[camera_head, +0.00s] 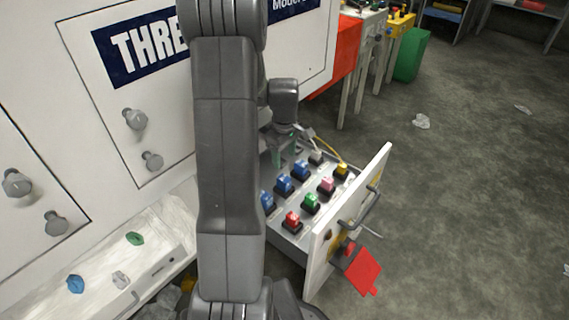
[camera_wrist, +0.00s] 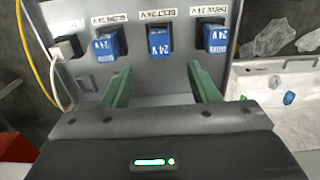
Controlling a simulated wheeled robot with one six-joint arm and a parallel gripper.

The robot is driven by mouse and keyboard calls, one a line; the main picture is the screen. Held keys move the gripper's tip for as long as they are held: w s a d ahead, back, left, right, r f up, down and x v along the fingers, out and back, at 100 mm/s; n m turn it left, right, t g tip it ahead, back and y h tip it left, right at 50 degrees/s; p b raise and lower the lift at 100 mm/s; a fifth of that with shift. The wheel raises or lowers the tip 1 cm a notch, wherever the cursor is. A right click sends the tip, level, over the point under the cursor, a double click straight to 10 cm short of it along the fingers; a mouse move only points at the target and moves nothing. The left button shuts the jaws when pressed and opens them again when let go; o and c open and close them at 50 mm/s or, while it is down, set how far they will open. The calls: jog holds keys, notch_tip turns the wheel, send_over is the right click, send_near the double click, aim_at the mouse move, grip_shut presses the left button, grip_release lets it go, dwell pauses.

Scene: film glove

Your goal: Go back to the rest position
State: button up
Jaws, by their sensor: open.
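My gripper (camera_wrist: 162,92) is open and empty in the wrist view, its two green fingers apart. It hangs over the open drawer, just short of a row of blue blocks: a left one (camera_wrist: 110,43), a middle one (camera_wrist: 159,38) and a right one (camera_wrist: 214,35). In the head view my gripper (camera_head: 283,154) shows at the far left part of the drawer (camera_head: 284,240), partly hidden behind my arm.
The drawer's white front panel (camera_head: 345,225) stands out from the cabinet, with a handle and a red tag (camera_head: 363,272). A white ledge (camera_head: 110,262) with small coloured lumps is at lower left. Open grey floor (camera_head: 470,200) lies to the right.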

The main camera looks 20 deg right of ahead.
aim_at(284, 179)
jog(key=shift+r, duration=0.8)
jog(key=shift+f, duration=0.1)
notch_tip(284, 179, down, 14)
jog(key=b, duration=0.4)
jog(key=shift+r, duration=0.25)
jog(key=shift+r+p, duration=0.4)
jog(key=shift+r, duration=0.05)
jog(key=shift+f, duration=0.15)
